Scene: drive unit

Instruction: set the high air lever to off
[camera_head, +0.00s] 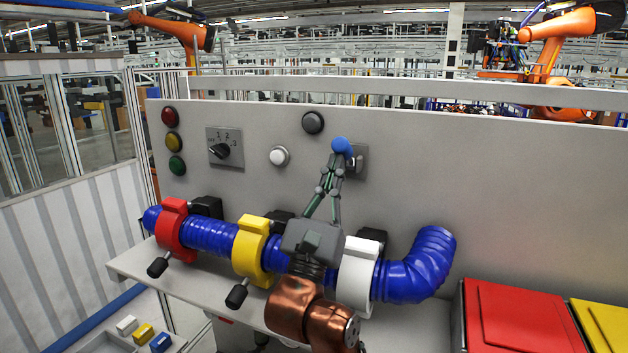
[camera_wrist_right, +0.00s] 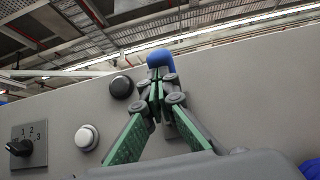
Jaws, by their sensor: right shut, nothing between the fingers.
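A lever with a blue rounded end (camera_head: 342,146) sits on a grey plate (camera_head: 361,160) on the upright grey panel, right of centre. The blue end also shows in the right wrist view (camera_wrist_right: 160,57), directly beyond the fingertips. My right gripper (camera_head: 336,160) reaches up to the lever with its fingers shut and nothing between them. Its tips (camera_wrist_right: 158,82) overlap the lower edge of the blue end in both views; whether they touch it I cannot tell. The lever's shaft is mostly hidden behind the fingers. My left gripper is not in view.
Left of the lever are a black button (camera_head: 313,122), a white button (camera_head: 279,156), a rotary switch (camera_head: 224,149) and coloured lamps (camera_head: 172,141). Below runs a blue hose (camera_head: 209,238) with red (camera_head: 172,229), yellow (camera_head: 249,251) and white (camera_head: 357,275) clamps. A red box (camera_head: 518,318) stands right.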

